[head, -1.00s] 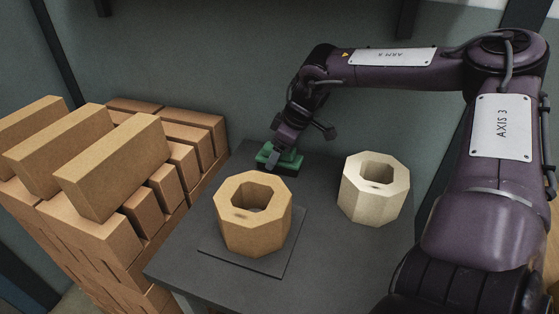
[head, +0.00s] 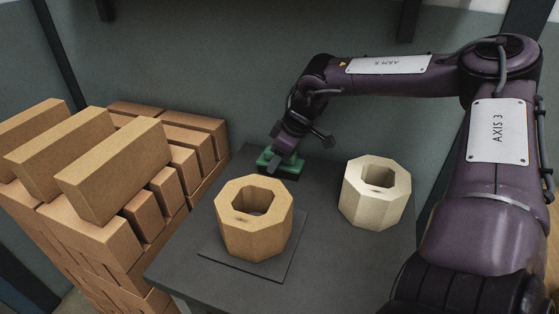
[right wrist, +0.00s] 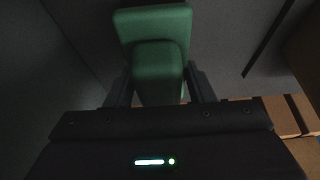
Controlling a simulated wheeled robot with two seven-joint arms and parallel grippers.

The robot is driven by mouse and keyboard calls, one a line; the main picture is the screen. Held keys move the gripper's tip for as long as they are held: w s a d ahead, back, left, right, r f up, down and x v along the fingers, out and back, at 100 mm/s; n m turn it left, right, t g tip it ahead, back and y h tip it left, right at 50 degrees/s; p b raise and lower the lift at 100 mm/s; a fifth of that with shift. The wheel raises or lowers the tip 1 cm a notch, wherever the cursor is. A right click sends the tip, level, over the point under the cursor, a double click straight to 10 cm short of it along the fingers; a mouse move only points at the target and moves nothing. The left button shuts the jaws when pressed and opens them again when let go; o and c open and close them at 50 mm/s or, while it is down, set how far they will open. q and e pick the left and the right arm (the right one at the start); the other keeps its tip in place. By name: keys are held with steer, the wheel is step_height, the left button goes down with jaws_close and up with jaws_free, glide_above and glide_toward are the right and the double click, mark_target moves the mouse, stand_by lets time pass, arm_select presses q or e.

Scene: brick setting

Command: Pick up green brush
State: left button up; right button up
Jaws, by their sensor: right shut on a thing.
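The green brush (head: 267,160) is at the back of the dark table, behind the tan octagonal block. My right gripper (head: 281,157) reaches down onto it from above and is shut on it. In the right wrist view the green brush (right wrist: 158,62) sits between the two fingers of the right gripper (right wrist: 160,88), with its wider part beyond the fingertips. Whether the brush touches the table is hard to tell. My left gripper is not in view.
A tan octagonal block (head: 253,226) with a hole stands on a thin dark plate (head: 268,267) on the table (head: 340,262). A cream octagonal block (head: 375,200) stands to its right. Stacked bricks (head: 122,190) fill the left. A wall is close behind.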

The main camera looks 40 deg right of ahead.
steer(key=shift+r, duration=0.15)
